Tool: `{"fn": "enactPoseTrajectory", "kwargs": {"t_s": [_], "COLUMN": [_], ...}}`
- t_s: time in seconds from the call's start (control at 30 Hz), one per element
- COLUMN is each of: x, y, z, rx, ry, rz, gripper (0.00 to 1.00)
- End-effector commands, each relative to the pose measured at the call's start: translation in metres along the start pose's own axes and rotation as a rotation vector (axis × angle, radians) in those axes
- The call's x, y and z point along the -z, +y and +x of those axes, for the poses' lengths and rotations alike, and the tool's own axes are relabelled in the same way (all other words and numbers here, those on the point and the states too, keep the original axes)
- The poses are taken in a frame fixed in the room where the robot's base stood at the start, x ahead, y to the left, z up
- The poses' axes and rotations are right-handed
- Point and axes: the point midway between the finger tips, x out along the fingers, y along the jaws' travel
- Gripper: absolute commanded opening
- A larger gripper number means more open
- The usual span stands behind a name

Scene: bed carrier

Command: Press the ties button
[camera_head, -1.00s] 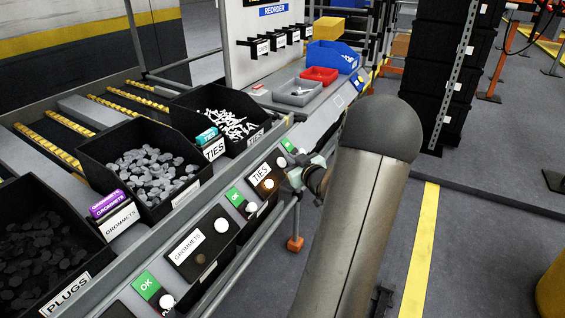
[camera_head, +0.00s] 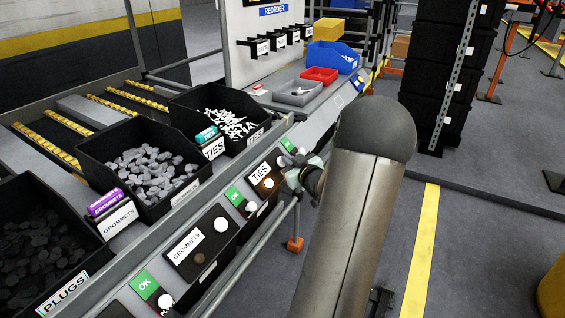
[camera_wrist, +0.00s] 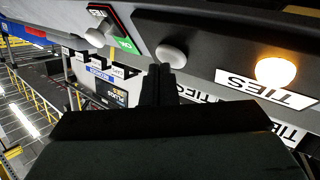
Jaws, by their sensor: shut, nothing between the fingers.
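The black ties panel (camera_head: 256,184) carries a white TIES label (camera_head: 260,172), a lit, glowing lamp (camera_head: 268,183) and a pale round button, partly hidden by my gripper. In the wrist view the TIES label (camera_wrist: 262,89) and glowing lamp (camera_wrist: 277,70) are at the right. The pale button (camera_wrist: 172,54) is near the middle, just beyond my fingertips. My gripper (camera_wrist: 160,70) is shut and empty. Its tips appear very close to the pale button; I cannot tell if they touch. In the head view my gripper (camera_head: 291,168) is at the panel's right side.
A grommets panel (camera_head: 186,262) and green OK labels (camera_head: 234,196) line the same rail. Black bins of grommets (camera_head: 150,171) and ties (camera_head: 228,125) stand behind it. A thin grey pipe (camera_head: 262,240) runs below.

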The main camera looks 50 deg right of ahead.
Motion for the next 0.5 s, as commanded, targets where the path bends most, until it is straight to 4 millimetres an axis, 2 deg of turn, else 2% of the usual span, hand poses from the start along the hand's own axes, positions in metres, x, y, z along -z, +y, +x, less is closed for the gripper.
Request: {"fn": "enactPoseTrajectory", "kwargs": {"t_s": [0.5], "x": [-0.0031], "y": [-0.0028], "z": [0.0040], "rx": [0.000], "ry": [0.000], "rz": [0.000], "gripper": [0.00]}}
